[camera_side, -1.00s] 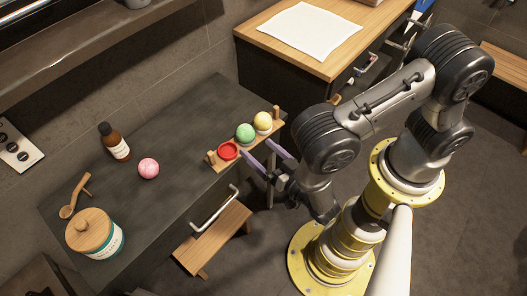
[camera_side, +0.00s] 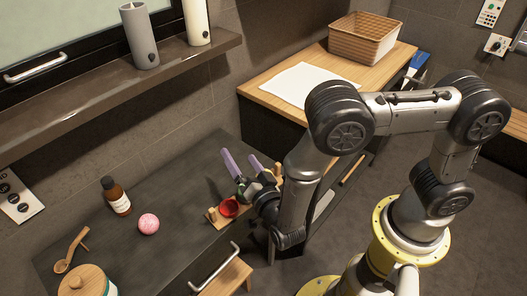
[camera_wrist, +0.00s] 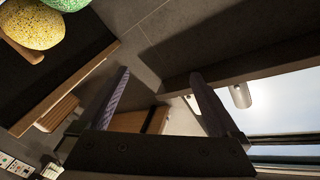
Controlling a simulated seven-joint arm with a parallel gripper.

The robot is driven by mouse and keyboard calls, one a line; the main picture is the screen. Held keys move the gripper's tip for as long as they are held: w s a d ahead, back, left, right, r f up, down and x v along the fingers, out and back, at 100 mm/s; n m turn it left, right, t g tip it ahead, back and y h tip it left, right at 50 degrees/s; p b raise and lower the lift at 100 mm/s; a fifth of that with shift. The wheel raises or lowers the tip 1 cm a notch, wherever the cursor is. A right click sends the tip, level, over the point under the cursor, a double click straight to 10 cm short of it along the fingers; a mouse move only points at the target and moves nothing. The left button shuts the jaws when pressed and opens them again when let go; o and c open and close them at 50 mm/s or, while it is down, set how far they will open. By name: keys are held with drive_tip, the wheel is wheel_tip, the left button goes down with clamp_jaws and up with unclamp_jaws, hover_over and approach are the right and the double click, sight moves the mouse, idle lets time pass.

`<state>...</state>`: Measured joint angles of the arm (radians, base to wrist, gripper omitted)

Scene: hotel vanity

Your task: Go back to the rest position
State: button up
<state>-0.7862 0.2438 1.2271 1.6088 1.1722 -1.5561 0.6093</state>
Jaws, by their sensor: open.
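My gripper (camera_side: 243,163) is open and empty, its two purple-grey fingers pointing up and to the left above the dark vanity top (camera_side: 165,185). In the wrist view the space between the fingers (camera_wrist: 158,82) is empty too. The wooden holder (camera_side: 213,216) with a red cup (camera_side: 229,207) is partly behind my gripper in the side view.
A wicker basket (camera_side: 365,38) stands on the back cabinet.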

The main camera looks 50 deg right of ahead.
drive_tip(key=w+d+r+m+y, duration=0.1)
drive_tip(key=w+d+r+y, duration=0.2)
drive_tip(key=r, duration=1)
drive_tip(key=w+d+r+y, duration=0.1)
drive_tip(key=w+d+r, duration=0.3)
drive_tip(key=r, duration=0.9)
drive_tip(key=s+d+r+n+g+y, duration=0.1)
drive_tip(key=s+d+r+n+y, duration=0.2)
drive_tip(key=s+r, duration=0.4)
drive_tip(key=s+f+n+g, duration=0.5)
drive_tip(key=s+f, duration=0.2)
drive_tip(key=s, duration=0.5)
drive_tip(key=s+d+f+n+g, duration=0.1)
drive_tip(key=s+f+n+g, duration=0.4)
drive_tip(key=s, duration=0.6)
wheel_tip(320, 180, down, 2)
drive_tip(key=shift+s+d+f, duration=0.1)
drive_tip(key=shift+s+d, duration=0.1)
drive_tip(key=shift+s, duration=0.2)
